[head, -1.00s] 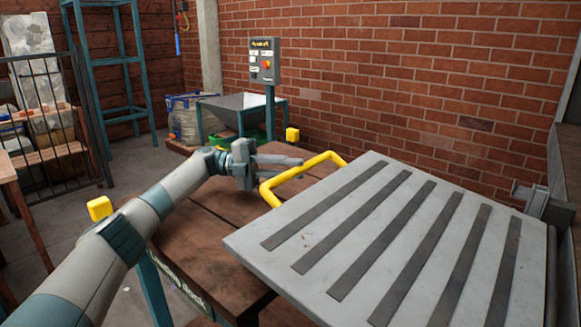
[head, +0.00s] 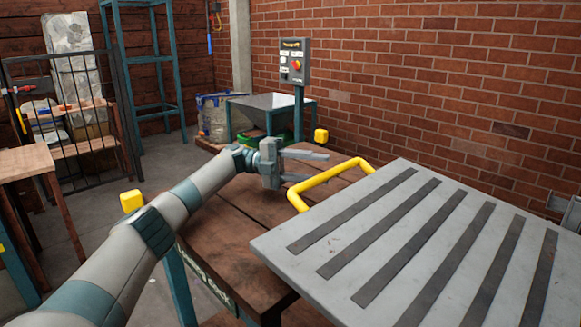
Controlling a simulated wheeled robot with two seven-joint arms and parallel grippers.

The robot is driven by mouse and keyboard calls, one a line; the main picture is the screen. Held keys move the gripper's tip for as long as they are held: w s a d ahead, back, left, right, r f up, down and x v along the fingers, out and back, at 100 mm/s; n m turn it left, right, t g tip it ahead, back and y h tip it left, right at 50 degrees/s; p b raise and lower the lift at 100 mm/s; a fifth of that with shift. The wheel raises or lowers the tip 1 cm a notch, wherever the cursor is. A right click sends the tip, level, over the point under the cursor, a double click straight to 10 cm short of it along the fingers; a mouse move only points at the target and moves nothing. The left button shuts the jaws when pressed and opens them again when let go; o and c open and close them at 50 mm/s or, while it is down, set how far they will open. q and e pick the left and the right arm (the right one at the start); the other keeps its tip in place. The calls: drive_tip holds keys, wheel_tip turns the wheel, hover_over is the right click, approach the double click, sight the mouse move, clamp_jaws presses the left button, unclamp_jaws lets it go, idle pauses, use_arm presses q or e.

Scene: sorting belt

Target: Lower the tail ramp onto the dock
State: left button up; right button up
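The tail ramp (head: 400,250) is a pale grey plate with several dark strips, at the right of the head view. It slopes, with its near left corner over the dock's edge; I cannot tell whether it touches the dock. A yellow bar handle (head: 335,180) sticks out from its far left edge. The dock (head: 235,225) is a brown wooden deck marked "Loading dock". My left gripper (head: 318,166) is over the deck beside the handle, its two fingers spread and pointing right, with nothing seen between them. A grey part at the right edge may be my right gripper; it is mostly cut off.
A control box on a post (head: 294,62) and a hopper (head: 270,105) stand behind. A brick wall (head: 430,70) closes the back. Bare floor shows at left.

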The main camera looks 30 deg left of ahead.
use_arm(q)
drive_tip(key=a, duration=0.2)
drive_tip(key=a+b, duration=0.1)
drive_tip(key=a, duration=0.2)
drive_tip(key=s+a, duration=0.1)
drive_tip(key=a, duration=0.2)
drive_tip(key=shift+a+f+b, duration=0.25)
drive_tip(key=shift+f+b, duration=0.1)
drive_tip(key=shift+a+f+b, duration=0.1)
drive_tip(key=shift+a+b, duration=0.2)
drive_tip(key=shift+a, duration=0.6)
drive_tip(key=shift+s+a, duration=0.2)
drive_tip(key=shift+a, duration=0.2)
use_arm(e)
drive_tip(key=shift+t, duration=0.5)
drive_tip(key=shift+a+r, duration=0.2)
drive_tip(key=shift+r, duration=0.6)
drive_tip(key=shift+a+r, duration=0.2)
drive_tip(key=shift+r, duration=0.6)
drive_tip(key=shift+a+r, duration=0.2)
drive_tip(key=shift+r, duration=0.6)
drive_tip(key=shift+s+d, duration=0.1)
drive_tip(key=shift+s, duration=0.05)
